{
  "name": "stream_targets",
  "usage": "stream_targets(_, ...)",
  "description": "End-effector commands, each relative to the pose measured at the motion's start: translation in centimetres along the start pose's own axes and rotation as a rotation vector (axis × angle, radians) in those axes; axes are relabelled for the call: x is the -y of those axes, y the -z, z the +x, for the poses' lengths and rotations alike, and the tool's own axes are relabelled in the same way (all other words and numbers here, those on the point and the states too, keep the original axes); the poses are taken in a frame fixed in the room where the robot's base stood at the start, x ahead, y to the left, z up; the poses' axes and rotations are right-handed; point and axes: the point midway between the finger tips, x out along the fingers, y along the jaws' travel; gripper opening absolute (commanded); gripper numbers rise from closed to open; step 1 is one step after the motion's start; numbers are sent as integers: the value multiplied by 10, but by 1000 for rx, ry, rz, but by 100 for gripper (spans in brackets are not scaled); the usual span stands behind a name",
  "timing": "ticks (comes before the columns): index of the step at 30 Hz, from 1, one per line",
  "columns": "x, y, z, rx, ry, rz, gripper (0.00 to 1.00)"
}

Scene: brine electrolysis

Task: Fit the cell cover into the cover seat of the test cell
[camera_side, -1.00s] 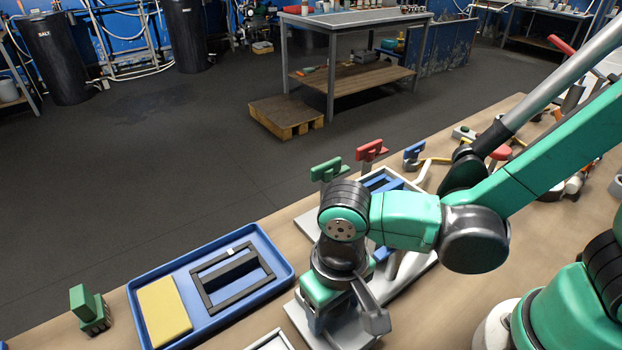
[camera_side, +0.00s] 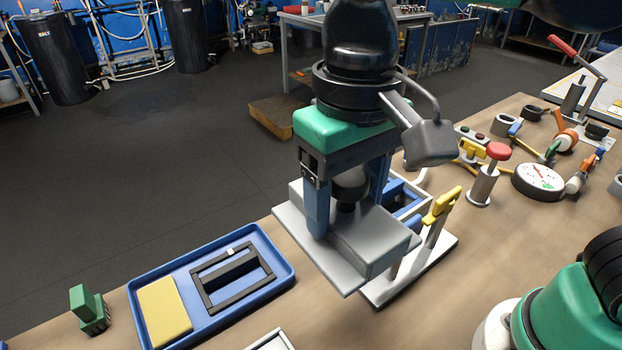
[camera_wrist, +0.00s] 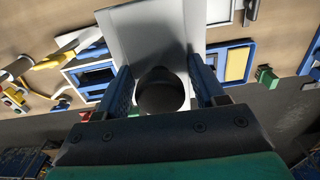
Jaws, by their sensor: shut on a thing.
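The cell cover (camera_side: 375,235) is a grey plate with a raised block and a black knob (camera_side: 349,186). My gripper (camera_side: 347,200) is shut on it, its two blue fingers on either side of the knob. The cover appears roughly level, in front of and partly over the test cell (camera_side: 424,188) in the side view. The cell has a white rim, blue inner parts and a yellow clamp (camera_side: 442,205). The cover hides much of the cell, and I cannot tell the gap between them. In the wrist view, the cover (camera_wrist: 150,38) lies beyond the knob, with the cell (camera_wrist: 72,75) to its left.
A blue tray (camera_side: 284,262) with a yellow pad and a black frame lies to the left. A green block (camera_side: 88,305) stands farther left. A red-topped plunger (camera_side: 485,178), a round gauge (camera_side: 538,181) and several valves stand on the right. Bench room is clear at the lower middle.

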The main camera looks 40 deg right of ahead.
Motion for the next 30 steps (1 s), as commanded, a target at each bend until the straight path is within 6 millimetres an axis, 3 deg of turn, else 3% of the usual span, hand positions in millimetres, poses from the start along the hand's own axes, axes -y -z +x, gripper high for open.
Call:
stream_targets(5,-22,25,-21,0,0,269,2)
stream_targets(12,-92,71,-62,-1,0,970,2)
stream_targets(15,-121,80,-75,-1,0,1223,2)
stream_targets(20,-151,86,-87,-1,0,1480,2)
stream_targets(25,-160,87,-77,-1,0,1560,2)
stream_targets(30,-159,86,-40,-1,0,1557,2)
